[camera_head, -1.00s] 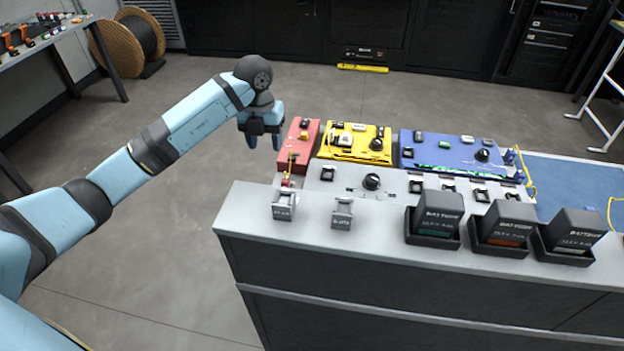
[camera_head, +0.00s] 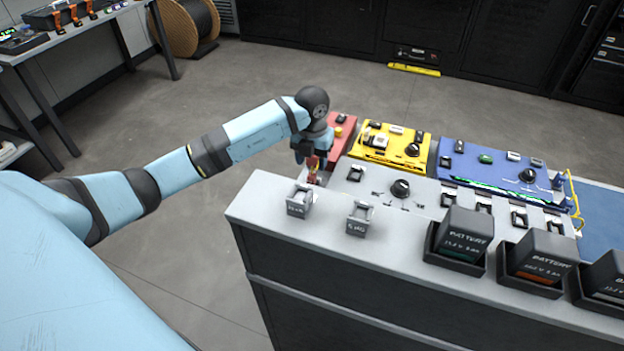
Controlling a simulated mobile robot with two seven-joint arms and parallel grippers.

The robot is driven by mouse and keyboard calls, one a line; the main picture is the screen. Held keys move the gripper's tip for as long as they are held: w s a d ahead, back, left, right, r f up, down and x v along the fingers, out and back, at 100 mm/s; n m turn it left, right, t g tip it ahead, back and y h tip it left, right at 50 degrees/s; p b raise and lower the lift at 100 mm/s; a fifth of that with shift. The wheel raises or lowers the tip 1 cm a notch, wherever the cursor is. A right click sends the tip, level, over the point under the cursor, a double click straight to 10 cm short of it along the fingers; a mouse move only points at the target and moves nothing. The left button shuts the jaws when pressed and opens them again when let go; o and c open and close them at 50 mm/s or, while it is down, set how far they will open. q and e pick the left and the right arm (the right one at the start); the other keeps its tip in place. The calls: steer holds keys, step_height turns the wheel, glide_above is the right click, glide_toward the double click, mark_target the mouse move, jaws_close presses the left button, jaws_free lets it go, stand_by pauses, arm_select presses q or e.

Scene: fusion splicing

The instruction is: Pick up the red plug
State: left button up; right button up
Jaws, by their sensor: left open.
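The red plug (camera_head: 312,177) is small and stands at the left end of the grey bench top, in front of the red box (camera_head: 343,130). My left gripper (camera_head: 311,160) is open and points down just above it, with a finger on each side of some red that shows between them. The fingers hide part of the plug, and I cannot tell whether they touch it. My right gripper is not in view.
Two small grey labelled holders (camera_head: 299,203) (camera_head: 360,219) stand near the bench's front edge. A grey panel with a black knob (camera_head: 400,188), a yellow box (camera_head: 385,155) and a blue box (camera_head: 480,182) lie to the right. Battery blocks (camera_head: 462,237) stand in trays at front right.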

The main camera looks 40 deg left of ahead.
mark_target(312, 174)
arm_select(q)
step_height(312, 174, down, 5)
steer(key=shift+s+f, duration=0.1)
jaws_close()
stand_by(0.3)
